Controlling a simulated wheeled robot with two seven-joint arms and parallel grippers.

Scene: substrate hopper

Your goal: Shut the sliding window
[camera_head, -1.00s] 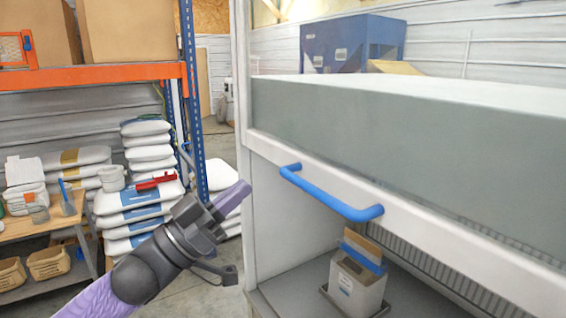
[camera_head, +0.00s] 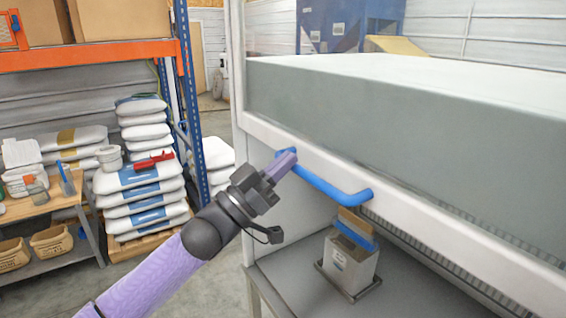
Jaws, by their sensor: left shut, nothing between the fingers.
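The sliding window is a clear pane in a white frame (camera_head: 440,232) on the front of the hopper, at the right. A blue bar handle (camera_head: 335,190) is fixed to its lower rail. The window stands raised, with an open gap below the rail. My left gripper (camera_head: 285,165) is shut and empty, with its purple fingertips at the left end of the blue handle. They overlap the handle in the picture; I cannot tell whether they touch it. My right gripper is not in view.
Below the window, a container with a blue-edged scoop (camera_head: 350,262) stands on a grey shelf (camera_head: 410,285). At the left are stacked white sacks (camera_head: 140,195), an orange-beamed rack (camera_head: 90,55) and a wooden bench (camera_head: 40,205). Floor shows between bench and hopper.

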